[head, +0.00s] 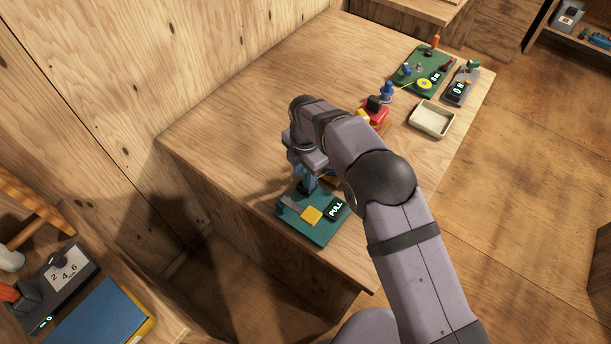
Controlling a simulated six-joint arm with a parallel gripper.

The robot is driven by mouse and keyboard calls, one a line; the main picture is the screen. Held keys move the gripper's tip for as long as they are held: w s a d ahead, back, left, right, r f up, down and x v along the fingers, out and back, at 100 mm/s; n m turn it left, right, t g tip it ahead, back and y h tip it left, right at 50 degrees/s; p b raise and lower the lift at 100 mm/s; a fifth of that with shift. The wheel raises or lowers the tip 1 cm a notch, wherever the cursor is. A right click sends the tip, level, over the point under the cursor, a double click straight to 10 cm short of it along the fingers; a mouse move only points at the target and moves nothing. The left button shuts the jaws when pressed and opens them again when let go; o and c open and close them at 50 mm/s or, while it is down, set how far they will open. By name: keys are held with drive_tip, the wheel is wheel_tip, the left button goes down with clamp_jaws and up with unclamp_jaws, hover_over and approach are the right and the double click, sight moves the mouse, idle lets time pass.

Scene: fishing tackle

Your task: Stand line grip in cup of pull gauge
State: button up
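The pull gauge (318,233) is a dark green plate at the near corner of the wooden table, with a yellow block (312,215) and a black display reading PULL (335,208). My gripper (306,176) points down over the plate's far side. A small blue-grey piece (308,183) shows right beneath it. I cannot tell whether this is the line grip or part of the gauge, nor whether the fingers are shut on it. The gauge's cup is not clearly visible; my gripper and arm hide part of that area.
Beyond my arm are a red and yellow item (377,113), a blue knobbed piece (387,91), a cream tray (432,120), a green board with small parts (432,62) and a grey device with a display (461,86). The table's left half (240,105) is clear.

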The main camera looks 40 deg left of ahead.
drive_tip(key=shift+s+d+f+h, duration=0.25)
drive_tip(key=shift+d+f+h, duration=0.05)
drive_tip(key=shift+d+f, duration=0.5)
drive_tip(key=shift+a+r, duration=0.1)
drive_tip(key=shift+w+a+r+b, duration=0.15)
drive_tip(key=shift+r+b, duration=0.25)
drive_tip(key=shift+r, duration=0.25)
drive_tip(key=r, duration=0.2)
drive_tip(key=r+b, duration=0.1)
drive_tip(key=r, duration=0.4)
drive_tip(key=shift+a+r+b, duration=0.2)
drive_tip(key=shift+a+b, duration=0.1)
drive_tip(key=shift+a, duration=0.1)
